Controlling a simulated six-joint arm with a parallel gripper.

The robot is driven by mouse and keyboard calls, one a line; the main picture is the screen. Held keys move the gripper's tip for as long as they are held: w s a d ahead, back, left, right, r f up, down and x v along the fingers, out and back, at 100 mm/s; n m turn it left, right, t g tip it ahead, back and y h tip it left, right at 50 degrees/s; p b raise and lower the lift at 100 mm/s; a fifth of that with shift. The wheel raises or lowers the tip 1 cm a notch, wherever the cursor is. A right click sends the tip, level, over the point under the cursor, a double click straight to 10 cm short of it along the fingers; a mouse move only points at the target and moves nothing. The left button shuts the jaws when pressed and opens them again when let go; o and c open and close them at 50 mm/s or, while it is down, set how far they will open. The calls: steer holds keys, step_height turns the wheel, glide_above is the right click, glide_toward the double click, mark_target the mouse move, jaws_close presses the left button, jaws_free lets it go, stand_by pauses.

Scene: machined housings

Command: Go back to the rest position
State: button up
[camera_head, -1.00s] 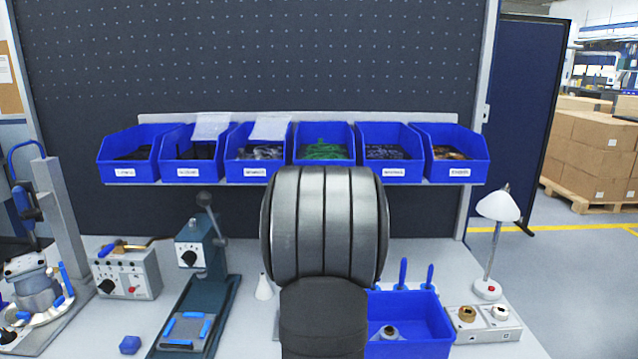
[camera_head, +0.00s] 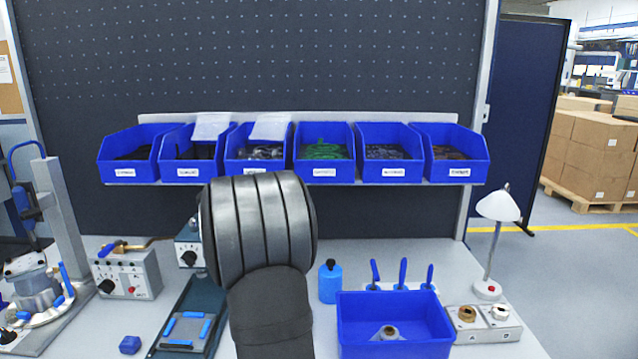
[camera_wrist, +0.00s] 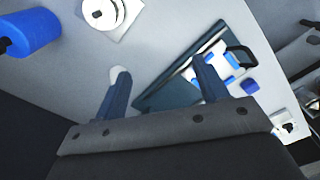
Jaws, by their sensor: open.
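My gripper (camera_wrist: 160,86) shows in the wrist view with its two fingers well apart and nothing between them. It hangs over the bench (camera_wrist: 150,50), clear of the things on it. In the head view my arm stands in the middle and hides the gripper. The lever press fixture (camera_head: 187,318), a dark base with blue pads, lies left of my arm. It also shows beyond the right finger in the wrist view (camera_wrist: 172,93). A machined housing (camera_head: 32,290) sits in the stand at the far left.
A blue bin (camera_head: 395,313) holds a small grey part. A blue bottle (camera_head: 330,282), a row of blue-handled tools (camera_head: 402,273) and a lamp (camera_head: 497,207) stand right of my arm. A small blue block (camera_head: 130,344) lies at front left. Labelled blue bins (camera_head: 325,168) line the back shelf.

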steer(key=a+f+n, duration=0.1)
steer(key=a+f, duration=0.2)
steer(key=a, duration=0.4)
steer(key=s+a+f+n, duration=0.1)
steer(key=a+f+n, duration=0.1)
steer(key=a, duration=0.5)
steer(key=shift+s+f, duration=0.25)
steer(key=shift+f, duration=0.65)
steer(key=shift+o, duration=0.2)
steer(key=o, duration=0.7)
steer(key=s+d+r+m+t+y, duration=0.35)
steer(key=s+r+m, duration=0.4)
steer(key=m, duration=0.75)
steer(key=shift+g, duration=0.35)
steer(key=x, duration=0.3)
steer(key=a+x, duration=0.1)
steer(key=x, duration=0.5)
steer(key=shift+w+a, duration=0.25)
steer(key=shift+a, duration=0.05)
steer(key=v, duration=1)
steer(key=shift+s+d+f, duration=0.1)
steer(key=shift+d, duration=0.1)
